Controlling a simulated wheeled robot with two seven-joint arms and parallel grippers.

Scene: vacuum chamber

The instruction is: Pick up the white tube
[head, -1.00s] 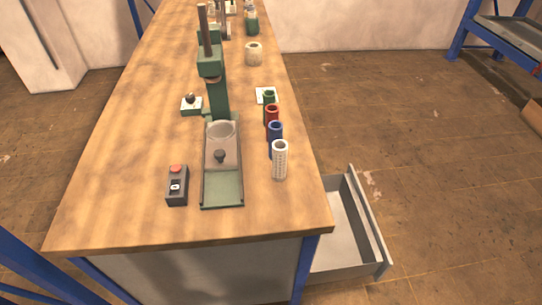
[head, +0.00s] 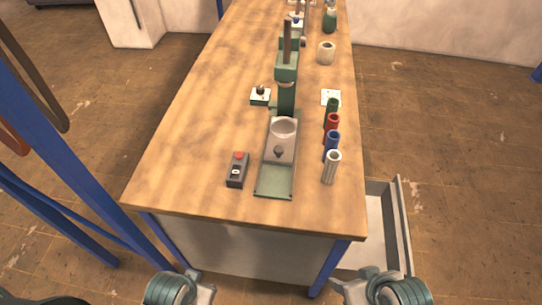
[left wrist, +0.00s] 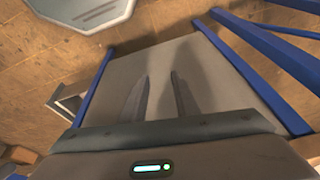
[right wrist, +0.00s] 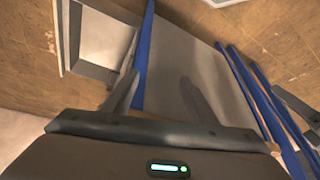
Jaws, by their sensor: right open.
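The white tube (head: 331,167) stands upright near the front right edge of the wooden table (head: 190,150). It is the nearest of a row of tubes, just in front of the blue tube (head: 331,147). My right gripper (right wrist: 161,80) is open and empty, with its two fingers apart in the right wrist view. My left gripper (left wrist: 159,76) also has its fingers apart with nothing between them. Both arms show only at the bottom of the head view, short of the table and well away from the tube. Neither wrist view shows the tube.
A red tube (head: 332,122) and a green tube (head: 331,105) stand behind the blue one. A green press (head: 286,95) and a black switch box (head: 237,170) are to the left. An open drawer (head: 402,225) juts out right of the table. Blue posts (head: 75,150) stand at left.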

